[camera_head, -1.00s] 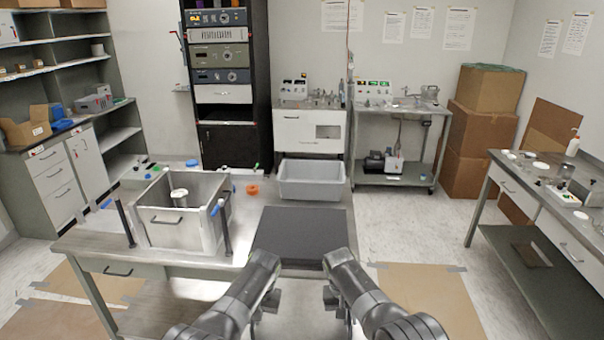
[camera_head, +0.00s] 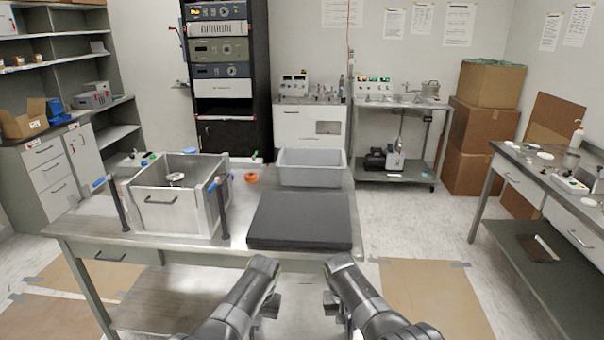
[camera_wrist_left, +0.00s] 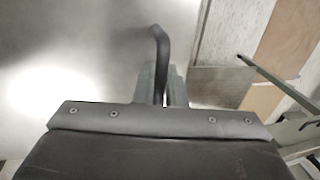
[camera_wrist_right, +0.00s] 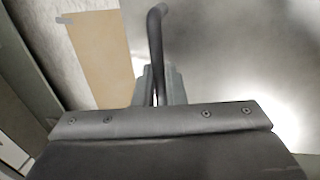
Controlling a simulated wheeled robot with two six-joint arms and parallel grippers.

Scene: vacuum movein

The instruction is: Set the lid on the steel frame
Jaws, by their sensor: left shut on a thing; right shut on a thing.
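The steel frame (camera_head: 165,212), an open-topped square box with a round metal fitting (camera_head: 175,180) inside, stands on the left of the bench. Dark posts with blue tops stand beside it. My left gripper (camera_head: 272,303) and right gripper (camera_head: 330,300) are side by side in front of the bench, clear of the frame. Each is shut on a black bar handle, seen in the left wrist view (camera_wrist_left: 162,50) and right wrist view (camera_wrist_right: 155,45). The pale metal surface by the handles appears to be the lid (camera_wrist_left: 80,65); its full outline is not visible.
A thick black pad (camera_head: 300,218) lies on the bench (camera_head: 90,232), right of the frame, with a grey bin (camera_head: 312,168) behind it. An orange ring (camera_head: 251,177) lies near the bin. A side table (camera_head: 530,175) stands at right. Floor shows between them.

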